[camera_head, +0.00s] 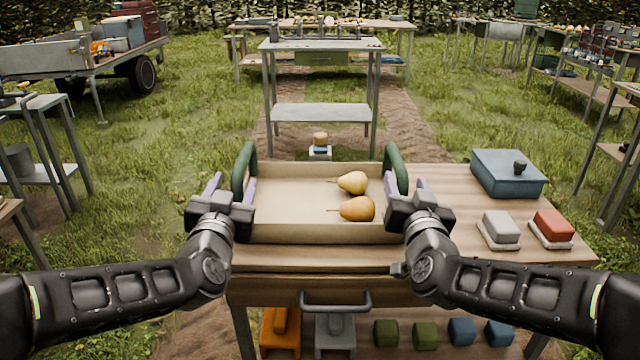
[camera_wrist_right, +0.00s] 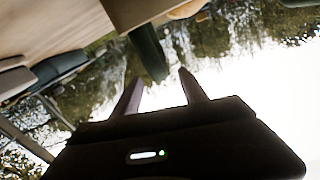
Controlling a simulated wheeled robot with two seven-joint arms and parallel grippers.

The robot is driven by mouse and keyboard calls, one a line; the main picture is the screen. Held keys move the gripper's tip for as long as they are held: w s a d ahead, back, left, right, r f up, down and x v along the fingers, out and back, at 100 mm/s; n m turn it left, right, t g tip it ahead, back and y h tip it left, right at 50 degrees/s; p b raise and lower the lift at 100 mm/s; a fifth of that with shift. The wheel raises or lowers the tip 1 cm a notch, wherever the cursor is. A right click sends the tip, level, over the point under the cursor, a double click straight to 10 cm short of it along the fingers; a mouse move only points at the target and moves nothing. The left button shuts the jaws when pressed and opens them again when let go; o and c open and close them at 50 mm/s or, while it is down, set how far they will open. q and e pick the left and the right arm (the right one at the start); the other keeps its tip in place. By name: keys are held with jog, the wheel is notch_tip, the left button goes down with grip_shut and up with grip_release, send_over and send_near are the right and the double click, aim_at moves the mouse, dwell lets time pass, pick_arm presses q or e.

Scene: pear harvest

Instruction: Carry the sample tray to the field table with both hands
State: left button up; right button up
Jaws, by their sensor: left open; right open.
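The sample tray (camera_head: 290,233) is a shallow beige box on the near wooden table. Two yellow-orange pears (camera_head: 352,183) lie in its right half. A green handle rises at its left end (camera_head: 243,165) and another at its right end (camera_head: 395,168). My left gripper (camera_head: 231,187) is open beside the left handle. My right gripper (camera_head: 406,185) is open beside the right handle. In the right wrist view, the green handle (camera_wrist_right: 148,50) reaches down toward the gap between the open fingertips (camera_wrist_right: 158,80); contact cannot be told. A grey metal table (camera_head: 320,44) stands ahead.
A blue box (camera_head: 508,172), a grey block (camera_head: 500,227) and a red block (camera_head: 553,225) sit right of the tray. The near table has a drawer handle (camera_head: 336,301) in front and coloured items below. Grass surrounds the path; a cart (camera_head: 95,65) stands at left, more tables at right.

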aim_at(242, 167)
pick_arm(q)
jog(key=shift+s, duration=0.1)
pick_arm(e)
jog(key=shift+s+r, duration=0.1)
pick_arm(q)
jog(key=shift+w, duration=3.95)
pick_arm(e)
jog(key=shift+w, duration=3.95)
pick_arm(q)
grip_shut()
pick_arm(e)
grip_shut()
pick_arm(q)
jog(key=shift+d+r, duration=0.1)
jog(key=shift+r, duration=0.05)
pick_arm(e)
jog(key=shift+d, duration=0.1)
